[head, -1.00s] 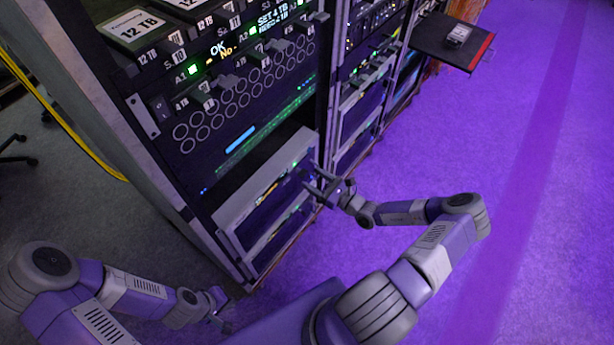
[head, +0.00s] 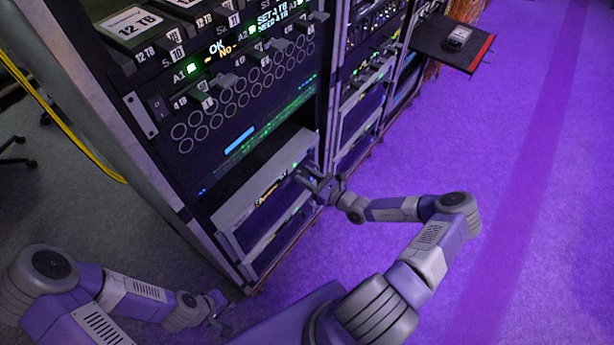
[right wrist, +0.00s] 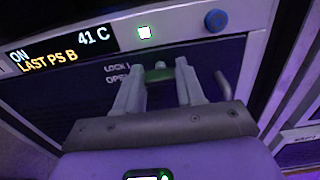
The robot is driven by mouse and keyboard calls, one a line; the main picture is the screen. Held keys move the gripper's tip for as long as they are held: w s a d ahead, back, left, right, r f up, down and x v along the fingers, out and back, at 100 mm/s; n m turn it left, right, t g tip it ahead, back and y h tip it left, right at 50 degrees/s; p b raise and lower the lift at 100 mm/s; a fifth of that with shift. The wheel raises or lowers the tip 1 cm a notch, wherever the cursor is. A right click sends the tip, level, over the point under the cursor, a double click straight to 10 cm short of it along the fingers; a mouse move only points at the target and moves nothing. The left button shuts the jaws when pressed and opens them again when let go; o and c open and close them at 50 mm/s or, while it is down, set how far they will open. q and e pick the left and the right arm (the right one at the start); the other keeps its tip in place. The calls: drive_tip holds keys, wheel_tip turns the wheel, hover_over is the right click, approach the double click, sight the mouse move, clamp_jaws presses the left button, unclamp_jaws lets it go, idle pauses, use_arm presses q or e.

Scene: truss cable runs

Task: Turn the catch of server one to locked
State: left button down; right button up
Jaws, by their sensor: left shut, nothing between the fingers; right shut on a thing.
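In the right wrist view a small green catch (right wrist: 158,75) sits on a dark server front (right wrist: 60,75), beside the printed words LOCK and OPEN. Which word it points at is hard to tell. My right gripper (right wrist: 161,72) is shut on the catch, one finger on each side. In the head view my right gripper (head: 312,180) is at the right edge of the upper of two servers (head: 265,190) low in the near rack; the catch is too small to make out there. My left gripper (head: 217,303) is shut and empty, low in front of the rack.
The server's display (right wrist: 65,48) reads ON, 41 C, LAST PS B. A drive shelf (head: 240,95) is above. A black tray (head: 452,42) juts out farther back. The purple floor at right is clear.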

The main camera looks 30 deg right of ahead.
drive_tip(key=m+p, duration=0.2)
drive_tip(key=shift+r+m+p, duration=0.15)
drive_tip(key=shift+m+p, duration=0.8)
drive_tip(key=shift+m, duration=0.45)
drive_tip(key=m, duration=0.4)
drive_tip(key=m+p, duration=0.1)
drive_tip(key=m, duration=0.7)
drive_tip(key=shift+d+f+m, duration=0.15)
drive_tip(key=shift+f+m, duration=0.2)
drive_tip(key=shift+m, duration=0.35)
